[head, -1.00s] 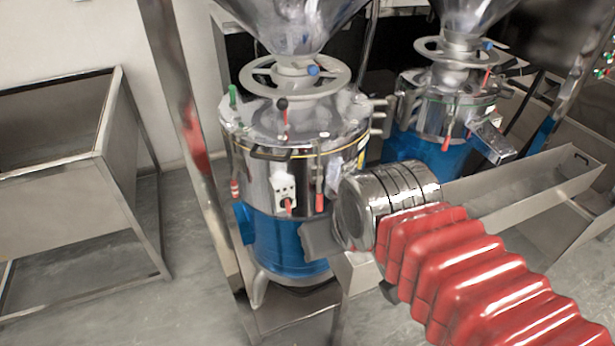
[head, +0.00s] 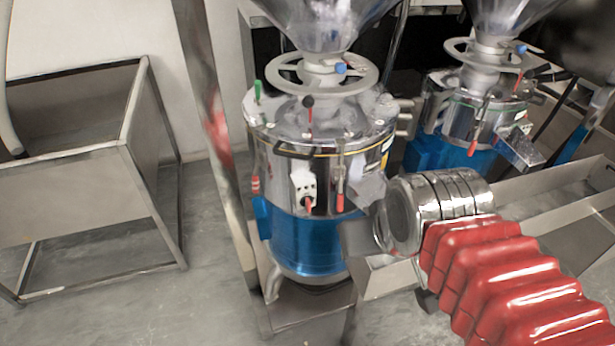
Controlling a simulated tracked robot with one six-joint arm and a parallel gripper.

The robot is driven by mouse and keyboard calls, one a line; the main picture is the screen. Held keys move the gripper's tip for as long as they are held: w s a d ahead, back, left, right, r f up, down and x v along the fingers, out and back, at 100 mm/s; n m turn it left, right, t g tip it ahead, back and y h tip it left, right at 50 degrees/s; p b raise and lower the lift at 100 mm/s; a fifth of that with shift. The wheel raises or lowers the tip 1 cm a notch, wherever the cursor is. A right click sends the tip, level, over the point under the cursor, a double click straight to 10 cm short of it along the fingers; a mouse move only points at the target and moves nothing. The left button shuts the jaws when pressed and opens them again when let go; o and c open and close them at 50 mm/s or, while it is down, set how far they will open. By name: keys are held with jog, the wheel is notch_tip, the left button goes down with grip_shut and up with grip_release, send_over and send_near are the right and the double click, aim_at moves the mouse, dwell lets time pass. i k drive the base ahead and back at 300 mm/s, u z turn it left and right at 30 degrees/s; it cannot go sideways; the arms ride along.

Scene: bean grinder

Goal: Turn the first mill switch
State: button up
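The nearer mill (head: 315,240) stands in the middle of the head view, with a steel upper drum and a blue lower body. On its front is a small pale switch box (head: 302,182). A red switch knob (head: 308,203) sits at the lower part of the box. The knob appears to point downward, but it is too small to tell exactly. Just right of the box hangs a red-handled lever (head: 340,189). The switch face is uncovered. I see no gripper fingers in the head view.
A ribbed metal cylinder (head: 452,195) with a red pleated sleeve (head: 505,270) juts in from the lower right, and I cannot tell whether it is mine. A second mill (head: 460,120) stands behind right. A steel bin (head: 75,185) stands left. A post (head: 205,105) rises between.

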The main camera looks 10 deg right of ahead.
aim_at(306, 202)
jog(key=u, duration=0.15)
jog(key=k, duration=0.45)
jog(key=u, duration=0.6)
jog(key=k, duration=0.85)
jog(key=u, duration=0.6)
jog(key=i, duration=1.35)
